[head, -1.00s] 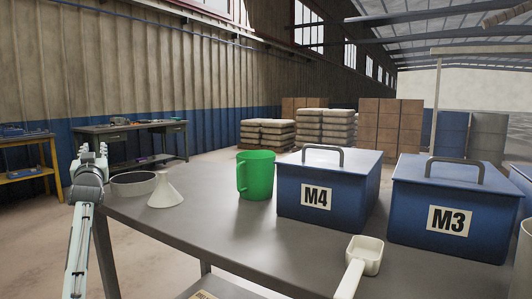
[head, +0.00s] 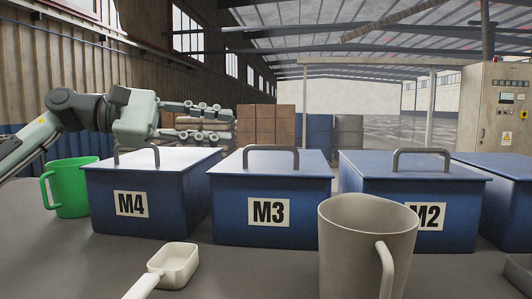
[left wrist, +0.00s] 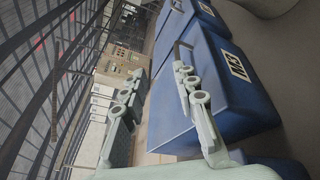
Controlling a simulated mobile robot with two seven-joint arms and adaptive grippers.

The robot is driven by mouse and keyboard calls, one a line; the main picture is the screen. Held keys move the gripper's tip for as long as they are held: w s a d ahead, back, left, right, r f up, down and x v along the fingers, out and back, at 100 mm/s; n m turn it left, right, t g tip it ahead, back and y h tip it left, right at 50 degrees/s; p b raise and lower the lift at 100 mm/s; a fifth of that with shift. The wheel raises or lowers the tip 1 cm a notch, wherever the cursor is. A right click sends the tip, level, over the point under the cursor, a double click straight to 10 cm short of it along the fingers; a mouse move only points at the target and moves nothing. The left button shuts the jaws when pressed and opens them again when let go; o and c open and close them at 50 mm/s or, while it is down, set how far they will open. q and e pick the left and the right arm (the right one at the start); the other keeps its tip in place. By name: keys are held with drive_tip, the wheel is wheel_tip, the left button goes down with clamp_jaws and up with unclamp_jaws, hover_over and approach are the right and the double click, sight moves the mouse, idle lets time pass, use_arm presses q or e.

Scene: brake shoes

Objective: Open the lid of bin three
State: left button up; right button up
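Bin M3 (head: 230,212) is a blue box in the middle of the head view. Its lid (head: 225,165) is shut and carries a grey arched handle (head: 271,150). Bin M3 (left wrist: 247,98) also shows in the left wrist view, turned on its side, with its label visible. My left gripper (head: 208,121) is above the M4 bin, left of M3's handle, with its fingers pointing right. In the left wrist view its two fingers (left wrist: 158,102) are spread apart with nothing between them, and one finger overlaps the M3 lid area. My right gripper is not in view.
Bin M4 (head: 100,215) stands left of M3 and bin M2 (head: 460,215) right of it, both with handled lids. A green mug (head: 70,190) is at the left. A white scoop (head: 175,265) and a large grey-beige jug (head: 350,250) stand in front.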

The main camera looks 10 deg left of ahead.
sight(260, 147)
use_arm(q)
drive_tip(key=f, duration=0.1)
drive_tip(key=d+f+m+y, duration=0.1)
drive_tip(key=shift+d+f+g, duration=0.15)
drive_tip(key=shift+f+g, duration=0.15)
drive_tip(key=x, duration=0.6)
drive_tip(key=shift+w+d+p, duration=0.1)
drive_tip(key=shift+d+p, duration=0.3)
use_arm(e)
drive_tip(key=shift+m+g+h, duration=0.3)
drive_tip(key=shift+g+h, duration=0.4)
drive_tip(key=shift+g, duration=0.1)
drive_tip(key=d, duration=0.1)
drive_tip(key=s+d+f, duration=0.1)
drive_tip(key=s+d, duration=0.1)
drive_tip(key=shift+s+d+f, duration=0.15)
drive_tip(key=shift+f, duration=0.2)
use_arm(q)
drive_tip(key=shift+c, duration=0.5)
clamp_jaws()
